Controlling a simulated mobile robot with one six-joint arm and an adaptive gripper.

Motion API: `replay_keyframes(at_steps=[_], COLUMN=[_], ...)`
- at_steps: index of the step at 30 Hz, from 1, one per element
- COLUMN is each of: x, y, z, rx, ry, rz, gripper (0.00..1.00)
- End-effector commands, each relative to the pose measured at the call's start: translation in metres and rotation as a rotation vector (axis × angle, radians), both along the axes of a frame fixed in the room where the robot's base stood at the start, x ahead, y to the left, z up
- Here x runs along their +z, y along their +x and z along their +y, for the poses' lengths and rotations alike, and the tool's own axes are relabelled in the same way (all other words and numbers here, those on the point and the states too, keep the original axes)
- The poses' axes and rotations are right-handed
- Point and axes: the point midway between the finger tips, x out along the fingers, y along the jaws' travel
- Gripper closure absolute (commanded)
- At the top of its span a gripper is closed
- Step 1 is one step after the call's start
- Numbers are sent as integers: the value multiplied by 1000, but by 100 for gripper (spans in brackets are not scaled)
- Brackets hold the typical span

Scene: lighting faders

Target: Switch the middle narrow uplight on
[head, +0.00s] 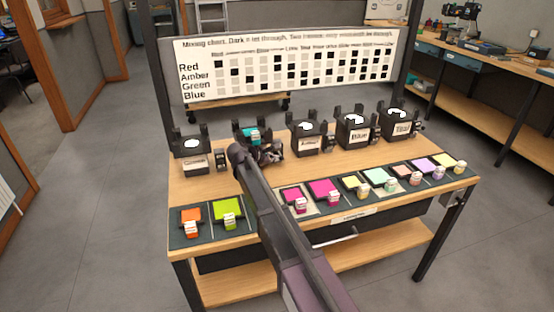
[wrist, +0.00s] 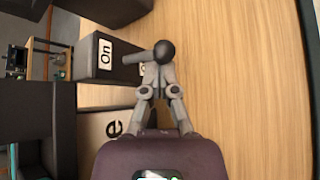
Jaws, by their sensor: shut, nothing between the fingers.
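Several black uplights stand in a row along the back of the bench, each with a label and a small switch box beside it. The middle one (head: 308,141) has a bright top. My gripper (head: 266,153) is over the second uplight from the left, which it and my arm partly hide; a teal piece (head: 253,134) shows on top there. In the wrist view, a dark switch box (wrist: 98,72) with an "On" label has a lever with a black round knob (wrist: 164,51). My gripper (wrist: 158,78) is shut and empty, its fingertips close by the lever; contact is unclear.
Colour swatches, such as orange (head: 191,215) and green (head: 227,209), line the bench's front edge with small tagged blocks. A mixing chart (head: 290,68) stands behind. Another uplight (head: 358,134) stands right of the middle one. Bare wood lies between lights and swatches.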

Motion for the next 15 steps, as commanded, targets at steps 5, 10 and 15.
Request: replay_keyframes(at_steps=[5,10,15], x=[1,1,2], y=[-1,-2,-2], z=[5,8,10], rx=[6,10,11], ry=[-3,-5,-5], rz=[8,13,16], gripper=[100,100,100])
